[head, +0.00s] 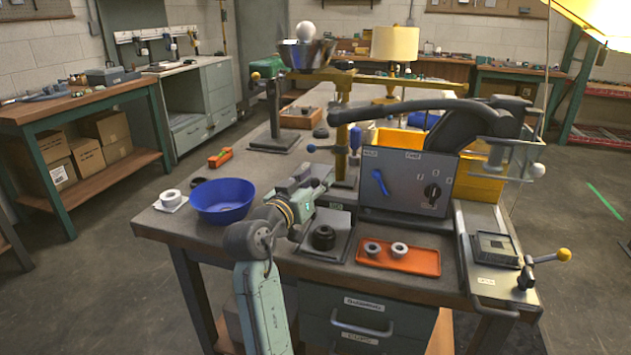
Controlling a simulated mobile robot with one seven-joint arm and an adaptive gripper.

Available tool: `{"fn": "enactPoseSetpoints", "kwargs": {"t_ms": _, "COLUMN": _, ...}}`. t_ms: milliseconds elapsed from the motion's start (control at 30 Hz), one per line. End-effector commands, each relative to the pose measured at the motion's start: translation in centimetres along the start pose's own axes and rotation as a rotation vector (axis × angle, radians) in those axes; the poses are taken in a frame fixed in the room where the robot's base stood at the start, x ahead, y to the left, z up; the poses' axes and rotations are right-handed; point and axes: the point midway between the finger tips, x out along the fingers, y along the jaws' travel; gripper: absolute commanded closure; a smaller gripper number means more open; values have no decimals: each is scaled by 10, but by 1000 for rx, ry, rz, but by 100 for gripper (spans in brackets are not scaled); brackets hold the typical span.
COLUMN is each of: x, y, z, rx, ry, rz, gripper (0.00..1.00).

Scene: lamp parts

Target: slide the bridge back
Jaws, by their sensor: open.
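No part is labelled as the bridge, and I cannot tell for certain which it is. A brass-coloured beam (405,81) spans across above the bench, carried by an upright brass post (341,130). A thick black curved arm (440,128) reaches over the grey control box (400,184) toward a wire frame with a white ball at the right. My gripper (318,184) is open above the bench, left of the control box and close to the foot of the brass post. I cannot tell whether it touches anything. My wrist hides part of the bench top.
A blue bowl (222,200) and a white ring (171,197) lie left of my arm. An orange tray (398,258) with two rings and a dark pad (325,237) with a black ring are at the front.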

Motion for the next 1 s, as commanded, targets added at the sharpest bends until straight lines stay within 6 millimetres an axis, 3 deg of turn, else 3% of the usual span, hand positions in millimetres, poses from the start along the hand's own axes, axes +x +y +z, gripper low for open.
{"fn": "enactPoseSetpoints", "kwargs": {"t_ms": 167, "x": -16, "y": -1, "z": 0, "rx": 0, "ry": 1, "rz": -3, "gripper": 59}}
{"fn": "enactPoseSetpoints", "kwargs": {"t_ms": 600, "x": -102, "y": -1, "z": 0, "rx": -1, "ry": 1, "rz": -3, "gripper": 59}}
{"fn": "enactPoseSetpoints", "kwargs": {"t_ms": 800, "x": -118, "y": 0, "z": 0, "rx": 0, "ry": 0, "rz": -1, "gripper": 59}}
{"fn": "enactPoseSetpoints", "kwargs": {"t_ms": 1000, "x": -120, "y": 0, "z": 0, "rx": 0, "ry": 0, "rz": 0, "gripper": 59}}
